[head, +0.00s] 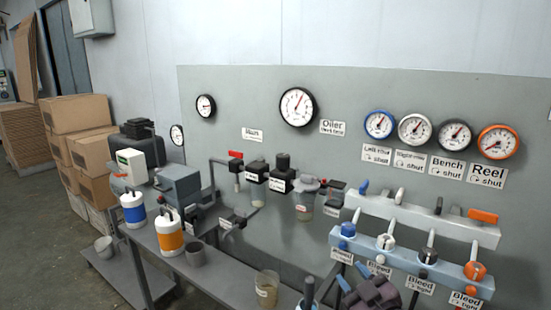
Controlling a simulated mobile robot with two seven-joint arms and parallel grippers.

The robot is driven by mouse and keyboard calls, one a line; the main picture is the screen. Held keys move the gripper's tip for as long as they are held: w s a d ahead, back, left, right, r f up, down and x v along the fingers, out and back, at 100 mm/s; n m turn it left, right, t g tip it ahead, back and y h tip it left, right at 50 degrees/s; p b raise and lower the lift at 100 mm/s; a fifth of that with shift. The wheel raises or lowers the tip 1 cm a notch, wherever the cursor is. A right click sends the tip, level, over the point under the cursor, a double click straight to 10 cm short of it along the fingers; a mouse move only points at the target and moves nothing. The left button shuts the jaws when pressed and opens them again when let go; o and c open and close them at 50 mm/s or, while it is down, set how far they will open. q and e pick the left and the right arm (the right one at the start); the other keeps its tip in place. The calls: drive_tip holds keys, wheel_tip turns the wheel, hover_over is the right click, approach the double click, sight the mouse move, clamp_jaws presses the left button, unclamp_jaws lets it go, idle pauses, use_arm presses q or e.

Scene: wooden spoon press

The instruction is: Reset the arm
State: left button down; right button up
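My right gripper (372,291) shows at the bottom edge, right of centre, as a dark, purplish shape cut off by the frame. It is in front of the panel and below the blue valve block (410,262). My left gripper and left arm are not in view.
A grey bench (225,282) carries a blue-banded canister (133,210), an orange-banded canister (169,233), a grey cup (195,254) and a clear beaker (267,289). Behind stands a grey panel (350,90) with gauges and valves. Cardboard boxes (77,114) are stacked at left.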

drive_tip(key=s+d+f+m+g+h, duration=0.2)
drive_tip(key=s+d+f, duration=0.1)
drive_tip(key=s+f, duration=0.4)
drive_tip(key=s+d+f+m+g+h+p, duration=0.1)
drive_tip(key=s+d+f+m+g+h, duration=0.1)
drive_tip(key=s+f, duration=0.5)
drive_tip(key=s+d+f+m+g+h+p, duration=0.1)
drive_tip(key=s+d+f, duration=0.5)
drive_tip(key=s, duration=0.9)
wheel_tip(320, 180, down, 2)
drive_tip(key=m+g+h, duration=0.1)
drive_tip(key=m, duration=0.1)
drive_tip(key=shift+s+m, duration=0.25)
drive_tip(key=shift+m, duration=0.15)
